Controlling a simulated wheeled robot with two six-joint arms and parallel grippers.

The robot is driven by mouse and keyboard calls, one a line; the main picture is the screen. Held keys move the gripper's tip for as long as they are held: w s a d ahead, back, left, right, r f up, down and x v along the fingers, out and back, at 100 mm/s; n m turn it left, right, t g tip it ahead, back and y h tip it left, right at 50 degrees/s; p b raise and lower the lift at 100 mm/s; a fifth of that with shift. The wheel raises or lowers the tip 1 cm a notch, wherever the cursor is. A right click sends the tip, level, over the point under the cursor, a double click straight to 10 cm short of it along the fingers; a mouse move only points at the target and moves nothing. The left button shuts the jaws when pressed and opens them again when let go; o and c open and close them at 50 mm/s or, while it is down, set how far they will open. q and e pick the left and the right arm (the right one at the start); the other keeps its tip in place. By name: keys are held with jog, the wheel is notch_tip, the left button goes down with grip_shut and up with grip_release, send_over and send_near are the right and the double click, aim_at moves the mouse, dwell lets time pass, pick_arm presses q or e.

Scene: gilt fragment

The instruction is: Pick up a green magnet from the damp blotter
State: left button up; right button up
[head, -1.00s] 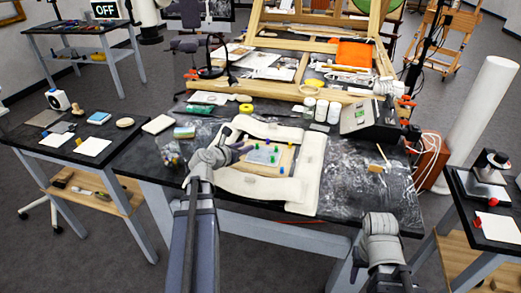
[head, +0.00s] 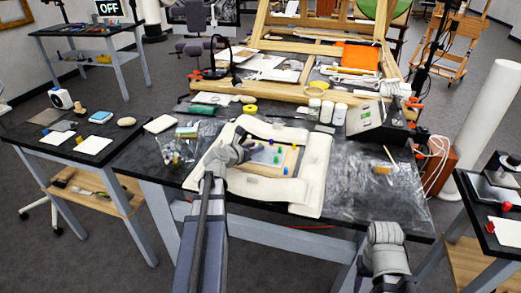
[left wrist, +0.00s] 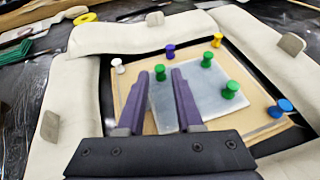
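The damp blotter (left wrist: 205,103) is a pale blue-grey sheet on a tan board, and it also shows in the head view (head: 262,157). No contact is clear. In the head view the left gripper (head: 245,152) hides part of the board.
Padded cream bolsters (head: 318,165) frame the board, with small grey blocks on them. Blue magnets (left wrist: 284,105), a white one (left wrist: 117,65) and a purple one (left wrist: 170,51) stand nearby. White jars (head: 314,107) and a grey instrument (head: 368,115) stand behind. Plastic sheeting covers the table's right side.

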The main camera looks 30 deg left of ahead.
pick_arm(q)
jog(key=x, duration=0.3)
jog(key=shift+f+b, duration=0.15)
jog(key=shift+b, duration=0.2)
grip_shut()
